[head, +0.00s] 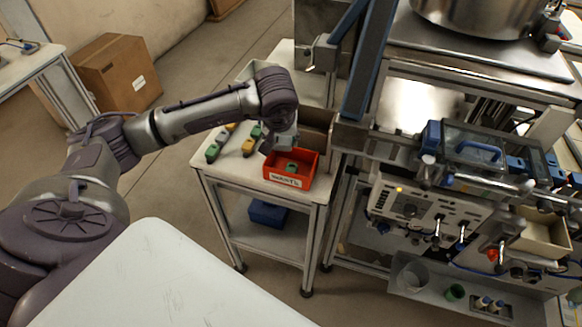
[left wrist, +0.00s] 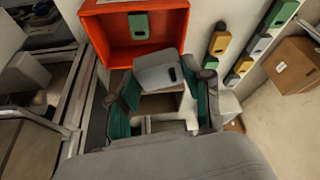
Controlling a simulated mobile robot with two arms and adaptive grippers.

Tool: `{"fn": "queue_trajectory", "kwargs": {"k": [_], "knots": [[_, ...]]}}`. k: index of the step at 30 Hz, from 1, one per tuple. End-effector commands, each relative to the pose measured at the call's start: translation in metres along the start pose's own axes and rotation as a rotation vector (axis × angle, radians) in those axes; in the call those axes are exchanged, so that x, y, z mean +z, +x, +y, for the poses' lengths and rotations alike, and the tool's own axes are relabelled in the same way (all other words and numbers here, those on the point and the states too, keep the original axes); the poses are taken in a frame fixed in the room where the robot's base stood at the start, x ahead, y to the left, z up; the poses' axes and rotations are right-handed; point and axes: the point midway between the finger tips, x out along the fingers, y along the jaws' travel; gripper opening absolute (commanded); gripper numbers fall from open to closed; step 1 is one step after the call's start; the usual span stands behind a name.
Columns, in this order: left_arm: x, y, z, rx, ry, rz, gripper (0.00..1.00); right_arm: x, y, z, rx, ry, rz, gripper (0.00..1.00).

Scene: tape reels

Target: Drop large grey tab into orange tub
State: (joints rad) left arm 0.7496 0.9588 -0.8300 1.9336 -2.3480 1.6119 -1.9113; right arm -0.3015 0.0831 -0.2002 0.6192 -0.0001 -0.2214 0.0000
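The large grey tab (left wrist: 158,72) sits between the two fingertips of my left gripper (left wrist: 162,82) in the left wrist view. The fingers appear closed on its sides. In the head view my left gripper (head: 282,140) hangs over the back-left part of the orange tub (head: 308,172), which stands on a small white table and has a white label on its front. The tub also shows in the left wrist view (left wrist: 104,30), just beyond the grey tab. A green tab (head: 291,167) lies inside the tub; it also shows in the left wrist view (left wrist: 139,25). My right gripper is out of view.
Several green, yellow and grey tabs, such as a green one (head: 213,152) and a yellow one (head: 248,147), lie on the table left of the tub. A machine frame (head: 353,130) stands close on the right. A blue bin (head: 268,213) sits on the lower shelf.

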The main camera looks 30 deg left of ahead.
Motion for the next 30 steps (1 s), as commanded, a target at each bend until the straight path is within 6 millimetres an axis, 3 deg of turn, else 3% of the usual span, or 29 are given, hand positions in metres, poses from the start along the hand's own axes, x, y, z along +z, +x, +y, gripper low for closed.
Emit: {"fn": "queue_trajectory", "kwargs": {"k": [1, 4, 17, 30], "knots": [[0.0, 0.0, 0.0, 0.0, 0.0, 0.0, 0.6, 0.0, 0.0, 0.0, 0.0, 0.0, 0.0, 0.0], [0.0, 0.0, 0.0, 0.0, 0.0, 0.0, 0.77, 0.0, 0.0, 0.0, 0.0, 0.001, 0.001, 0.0], [-0.001, -0.009, 0.001, 0.002, 0.0, 0.002, 0.78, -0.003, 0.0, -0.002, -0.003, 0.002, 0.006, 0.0], [-0.001, -0.095, 0.0, 0.002, 0.002, 0.004, 0.78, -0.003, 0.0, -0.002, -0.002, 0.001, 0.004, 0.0]]}}
